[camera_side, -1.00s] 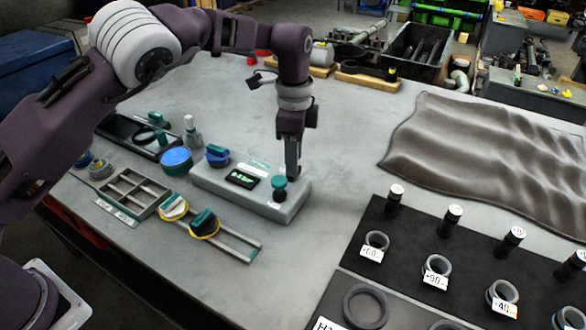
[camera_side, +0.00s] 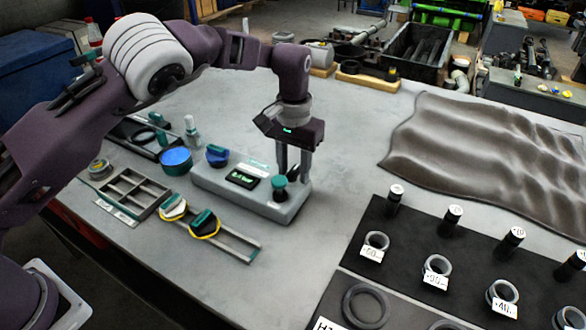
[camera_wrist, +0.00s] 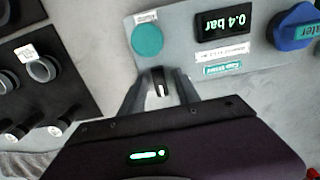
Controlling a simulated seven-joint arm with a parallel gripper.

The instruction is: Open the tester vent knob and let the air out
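The grey tester (camera_side: 235,190) lies on the bench, and its display (camera_wrist: 222,27) reads 0.4 bar in the wrist view. The teal round vent knob (camera_side: 280,182) is at the tester's right end; it also shows in the wrist view (camera_wrist: 147,40). My gripper (camera_side: 293,172) points down just behind the knob. Its two fingers (camera_wrist: 160,82) are apart, with the knob outside them, a little beyond the tips in the wrist view. A small dark piece with a white mark shows between the fingers; I cannot tell what it is.
A blue knob (camera_side: 217,156) sits at the tester's other end. A rail with yellow-ringed parts (camera_side: 205,225) and a compartment tray (camera_side: 130,192) lie in front and to the left. A black board with rings (camera_side: 405,235) lies to the right.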

